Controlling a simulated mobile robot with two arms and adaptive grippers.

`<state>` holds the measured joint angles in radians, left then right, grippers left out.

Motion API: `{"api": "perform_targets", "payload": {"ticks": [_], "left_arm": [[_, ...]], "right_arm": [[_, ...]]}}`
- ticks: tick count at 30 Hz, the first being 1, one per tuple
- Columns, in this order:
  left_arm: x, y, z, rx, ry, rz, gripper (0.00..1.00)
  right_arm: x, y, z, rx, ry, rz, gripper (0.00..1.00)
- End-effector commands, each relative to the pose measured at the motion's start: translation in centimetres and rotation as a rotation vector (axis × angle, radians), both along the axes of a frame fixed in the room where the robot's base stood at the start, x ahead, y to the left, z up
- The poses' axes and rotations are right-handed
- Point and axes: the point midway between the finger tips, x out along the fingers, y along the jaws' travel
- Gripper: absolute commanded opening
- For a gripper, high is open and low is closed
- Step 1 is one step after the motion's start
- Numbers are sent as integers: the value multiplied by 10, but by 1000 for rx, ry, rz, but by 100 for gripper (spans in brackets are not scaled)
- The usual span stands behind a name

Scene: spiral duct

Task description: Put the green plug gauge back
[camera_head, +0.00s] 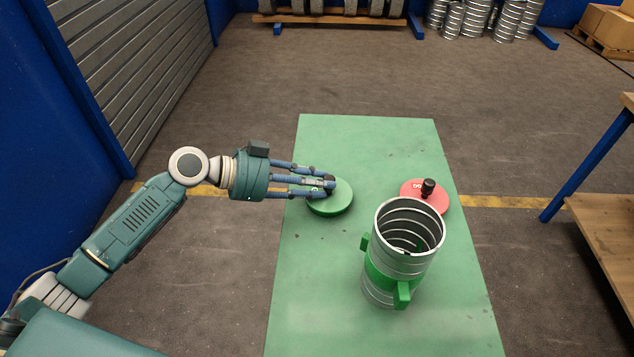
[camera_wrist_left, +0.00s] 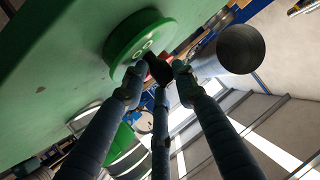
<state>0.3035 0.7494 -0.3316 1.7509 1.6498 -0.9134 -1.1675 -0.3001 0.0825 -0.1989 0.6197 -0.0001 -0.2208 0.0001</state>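The green plug gauge (camera_head: 330,203) is a thick green disc with a dark knob, at the far left part of the green table (camera_head: 390,140). My left gripper (camera_head: 328,183) reaches in from the left, its fingers closed around the knob. In the left wrist view the fingertips (camera_wrist_left: 158,80) sit close about the dark knob, and the green plug gauge (camera_wrist_left: 138,38) is beyond them, near the green surface. I cannot tell whether the disc touches the table. My right gripper is not in view.
A spiral duct (camera_head: 409,225) stands upright on the table in a green holder (camera_head: 402,294). A red plug gauge (camera_head: 425,197) with a black knob lies behind it. The table's front left is clear. A wooden workbench (camera_head: 600,225) stands at the right.

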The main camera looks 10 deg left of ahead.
Motion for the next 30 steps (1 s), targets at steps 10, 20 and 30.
{"api": "perform_targets", "payload": {"ticks": [10, 20, 30], "left_arm": [[0, 0, 0, 1, 2, 1, 46], [-16, 31, 12, 6, 1, 3, 46], [-45, 83, 40, 2, 1, 2, 46]], "right_arm": [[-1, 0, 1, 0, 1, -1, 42], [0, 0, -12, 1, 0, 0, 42], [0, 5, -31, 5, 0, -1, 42]]}}
